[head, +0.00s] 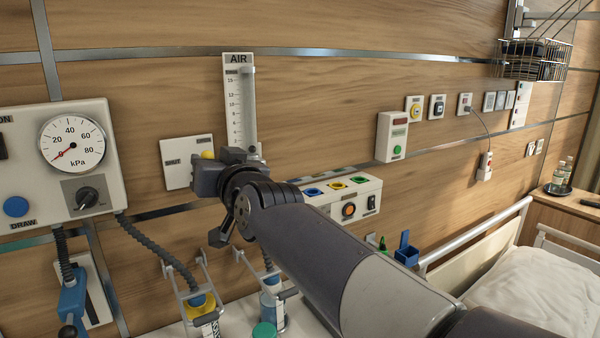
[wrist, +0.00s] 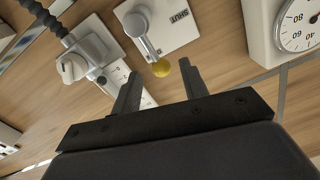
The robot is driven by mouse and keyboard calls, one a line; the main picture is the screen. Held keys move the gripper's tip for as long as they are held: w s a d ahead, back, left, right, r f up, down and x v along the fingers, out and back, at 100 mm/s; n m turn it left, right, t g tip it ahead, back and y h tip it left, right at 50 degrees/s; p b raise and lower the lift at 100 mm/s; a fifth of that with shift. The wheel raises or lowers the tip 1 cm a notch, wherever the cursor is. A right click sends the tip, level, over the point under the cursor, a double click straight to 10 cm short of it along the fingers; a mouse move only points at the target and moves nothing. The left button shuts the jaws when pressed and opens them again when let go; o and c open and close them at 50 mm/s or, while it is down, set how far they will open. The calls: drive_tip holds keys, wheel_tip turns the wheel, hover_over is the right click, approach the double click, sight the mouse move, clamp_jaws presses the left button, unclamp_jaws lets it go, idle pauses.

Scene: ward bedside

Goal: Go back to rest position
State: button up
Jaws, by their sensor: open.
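My gripper (head: 212,178) is at the wood-panelled wall, at the end of my outstretched arm. In the wrist view my gripper (wrist: 160,72) has its two dark fingers spread apart with nothing held. A yellow ball (wrist: 161,68) on the end of a grey lever (wrist: 146,40) lies near the gap between the fingertips, with space on both sides. The lever is mounted on a white plate (wrist: 175,22) marked SHUT. In the head view the yellow ball (head: 208,154) shows just above my gripper, and the plate (head: 176,165) is partly hidden by it.
A suction panel with a kPa gauge (head: 72,143) is to the left. An AIR flowmeter (head: 240,105) stands behind my gripper. A bed (head: 530,290) is at lower right.

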sight(206, 156)
drive_tip(key=x, duration=0.4)
drive_tip(key=shift+a, duration=0.1)
drive_tip(key=p, duration=0.1)
drive_tip(key=n+p, duration=0.1)
drive_tip(key=shift+s+a+r+p, duration=0.1)
drive_tip(key=shift+s+r+p, duration=0.1)
drive_tip(key=shift+r+p, duration=0.15)
drive_tip(key=shift+s+a+f+n+p, duration=0.2)
drive_tip(key=shift+a+f+n+p, duration=0.15)
drive_tip(key=shift+n+p, duration=0.6)
drive_tip(key=shift+d+f, duration=0.1)
drive_tip(key=shift+f, duration=0.1)
